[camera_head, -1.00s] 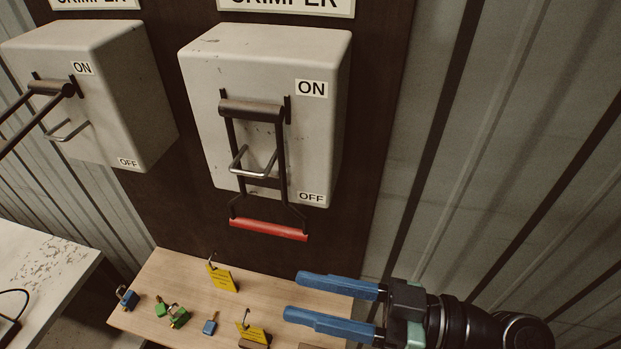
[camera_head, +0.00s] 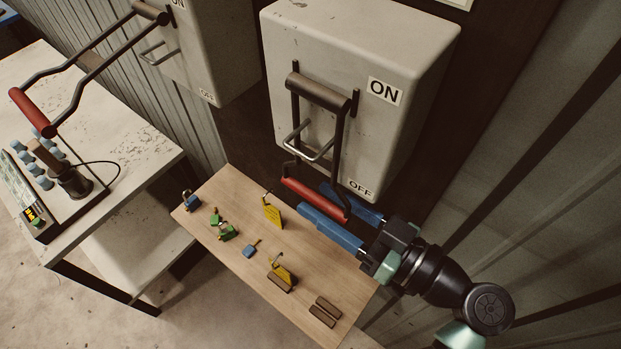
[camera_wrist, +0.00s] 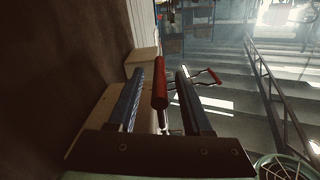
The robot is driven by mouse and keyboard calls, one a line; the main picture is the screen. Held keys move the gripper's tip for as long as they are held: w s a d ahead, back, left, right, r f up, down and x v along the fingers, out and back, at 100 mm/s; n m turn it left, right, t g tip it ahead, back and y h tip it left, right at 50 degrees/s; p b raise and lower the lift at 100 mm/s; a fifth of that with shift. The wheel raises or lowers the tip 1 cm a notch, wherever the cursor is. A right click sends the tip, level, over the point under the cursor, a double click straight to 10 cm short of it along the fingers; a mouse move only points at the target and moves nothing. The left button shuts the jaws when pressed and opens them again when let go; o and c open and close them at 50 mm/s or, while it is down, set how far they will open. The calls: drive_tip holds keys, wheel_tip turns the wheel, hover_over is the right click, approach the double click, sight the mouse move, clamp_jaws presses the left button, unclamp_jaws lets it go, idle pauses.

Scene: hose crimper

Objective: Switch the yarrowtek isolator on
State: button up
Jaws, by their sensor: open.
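A grey isolator box (camera_head: 345,80) has a lever (camera_head: 345,150) that hangs down by the OFF label, with a red grip (camera_head: 300,188). Its name plate is cut off, so I cannot read whether it says yarrowtek. My gripper (camera_head: 314,197) is open at the red grip, one blue finger on each side of it. In the wrist view the red grip (camera_wrist: 160,84) shows between the two fingers (camera_wrist: 158,90), with gaps on both sides. I cannot tell whether the fingers reach fully past it.
A second grey box (camera_head: 205,60) on the left has its red-gripped lever (camera_head: 32,112) sticking outward. A wooden shelf (camera_head: 225,270) below holds several padlocks, yellow tags (camera_head: 272,213) and dark blocks (camera_head: 325,310). A white table (camera_head: 110,130) with a control panel stands left.

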sight(289, 180)
drive_tip(key=shift+p+x, duration=0.45)
drive_tip(key=shift+x, duration=1.1)
drive_tip(key=shift+c, duration=0.2)
clamp_jaws()
